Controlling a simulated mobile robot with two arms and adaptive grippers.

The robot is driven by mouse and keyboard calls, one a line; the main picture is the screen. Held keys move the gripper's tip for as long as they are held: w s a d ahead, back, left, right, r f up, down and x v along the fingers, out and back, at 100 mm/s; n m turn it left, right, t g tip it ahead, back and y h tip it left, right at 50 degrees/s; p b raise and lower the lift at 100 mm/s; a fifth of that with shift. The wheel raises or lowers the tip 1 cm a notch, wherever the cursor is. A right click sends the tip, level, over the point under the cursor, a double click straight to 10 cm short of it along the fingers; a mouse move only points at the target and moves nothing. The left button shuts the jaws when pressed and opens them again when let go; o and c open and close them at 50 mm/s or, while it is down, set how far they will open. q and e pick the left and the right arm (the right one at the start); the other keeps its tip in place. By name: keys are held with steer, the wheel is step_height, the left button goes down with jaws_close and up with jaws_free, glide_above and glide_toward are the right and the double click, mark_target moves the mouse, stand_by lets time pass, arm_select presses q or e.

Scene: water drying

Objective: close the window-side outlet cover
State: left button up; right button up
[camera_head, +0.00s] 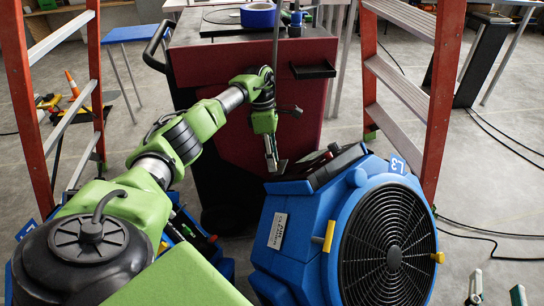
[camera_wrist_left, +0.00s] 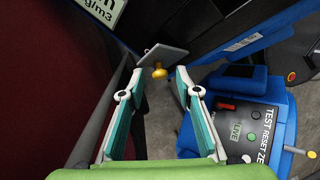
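A small grey plate (camera_wrist_left: 165,55) with a yellow knob (camera_wrist_left: 159,73) shows in the left wrist view, just beyond my fingertips; it looks like an outlet cover, but I cannot tell which one. My left gripper (camera_wrist_left: 163,82) is open, with two teal-padded fingers apart and nothing held. The knob appears between the tips; contact cannot be told. In the head view my left gripper (camera_head: 272,160) points down in front of the dark red cabinet, above the blue machine. My right gripper (camera_head: 496,294) is at the lower right edge, its two fingertips apart and empty.
The blue machine (camera_head: 297,225) with a black round grille stands close in front. Its control panel shows in the left wrist view (camera_wrist_left: 240,125). The dark red cabinet (camera_head: 235,65) is behind. Red ladders stand left (camera_head: 92,60) and right (camera_head: 447,70). Cables lie on the right floor.

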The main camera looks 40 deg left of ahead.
arm_select(q)
steer(key=shift+f, duration=0.1)
steer(key=s+a+r+n+t+b, duration=0.1)
steer(key=s+a+r+t, duration=0.1)
steer(key=r, duration=0.4)
steer(key=s+a+r+n+t+b, duration=0.1)
steer(key=s+r+t, duration=0.1)
steer(key=s+r, duration=0.2)
step_height(320, 180, up, 3)
steer(key=shift+a+n, duration=0.3)
steer(key=shift+a, duration=0.05)
stand_by(0.4)
steer(key=shift+s, duration=0.1)
